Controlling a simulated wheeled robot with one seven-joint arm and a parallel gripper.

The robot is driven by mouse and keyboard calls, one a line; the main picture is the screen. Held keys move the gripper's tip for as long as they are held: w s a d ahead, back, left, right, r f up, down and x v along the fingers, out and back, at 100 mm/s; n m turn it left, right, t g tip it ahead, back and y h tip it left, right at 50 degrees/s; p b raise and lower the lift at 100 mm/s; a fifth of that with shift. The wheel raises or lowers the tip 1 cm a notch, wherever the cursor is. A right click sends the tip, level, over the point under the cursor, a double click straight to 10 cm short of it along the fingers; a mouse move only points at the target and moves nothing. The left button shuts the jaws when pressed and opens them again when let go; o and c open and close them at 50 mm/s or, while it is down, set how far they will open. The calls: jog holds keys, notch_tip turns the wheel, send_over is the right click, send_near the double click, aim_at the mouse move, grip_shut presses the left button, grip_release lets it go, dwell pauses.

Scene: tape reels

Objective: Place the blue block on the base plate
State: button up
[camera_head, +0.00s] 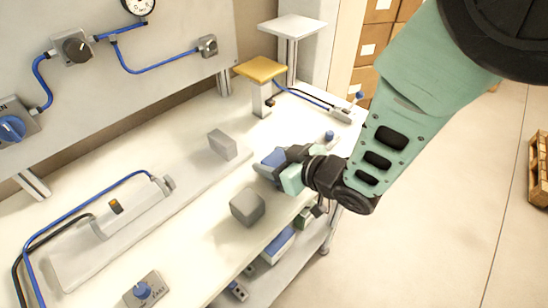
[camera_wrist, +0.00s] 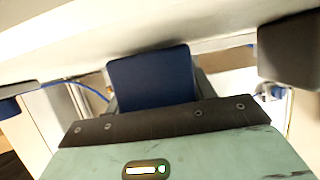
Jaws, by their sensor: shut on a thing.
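The blue block (camera_head: 275,157) is held in my gripper (camera_head: 268,168), above or near the right part of the white bench. My gripper is shut on it, and its fingers cover part of the block. The wrist view shows the blue block (camera_wrist: 152,78) just beyond the gripper's dark front edge. The long pale grey base plate (camera_head: 150,222) lies on the bench to the left of my gripper, apart from it. A grey block (camera_head: 222,145) stands at the plate's far right end. I cannot tell the held block's exact height.
A loose grey cube (camera_head: 247,206) sits on the bench near my gripper. A yellow-topped stand (camera_head: 261,70) and a white-topped stand (camera_head: 291,28) rise behind. A fixture (camera_head: 128,208) with cables stands by the plate's left part. A knob box (camera_head: 144,290) is at the front.

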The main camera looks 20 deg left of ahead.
jog(key=shift+f, duration=0.15)
jog(key=o, duration=1.1)
jog(key=shift+s+d+r, duration=0.1)
jog(key=shift+d+r, duration=0.1)
jog(key=shift+d, duration=0.05)
jog(key=p+v, duration=0.8)
jog(key=v, duration=0.8)
jog(key=shift+s+d, duration=0.1)
jog(key=shift+d, duration=0.25)
